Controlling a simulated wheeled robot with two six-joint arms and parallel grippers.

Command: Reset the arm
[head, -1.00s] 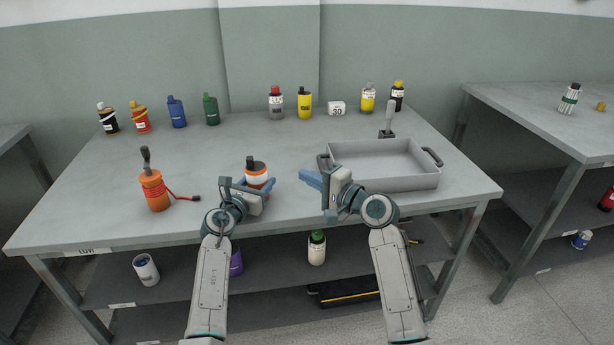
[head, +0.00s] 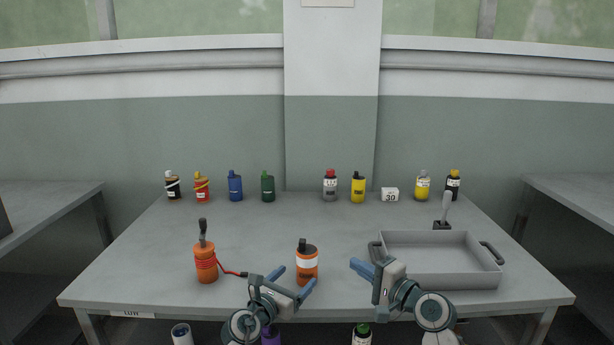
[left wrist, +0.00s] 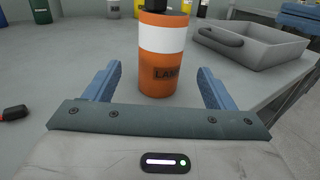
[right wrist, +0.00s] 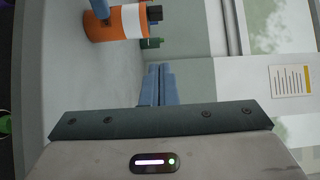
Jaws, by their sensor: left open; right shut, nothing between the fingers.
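My left gripper (head: 291,278) is open and empty at the table's front edge. An orange bottle with a white band and dark cap (head: 307,263) stands upright just ahead of it. In the left wrist view the orange bottle (left wrist: 163,65) shows between and slightly beyond the two blue fingers (left wrist: 160,75), with gaps on both sides. My right gripper (head: 362,269) is shut and empty, left of the grey tray. In the right wrist view its fingers (right wrist: 158,72) are together with nothing between them, and the orange bottle (right wrist: 120,22) shows at the upper left.
An empty grey tray (head: 438,281) with handles stands at the right. An orange canister with a red cord (head: 206,263) stands at the left. Several bottles and a "30" block (head: 390,194) line the table's back. The table's middle (head: 300,225) is clear.

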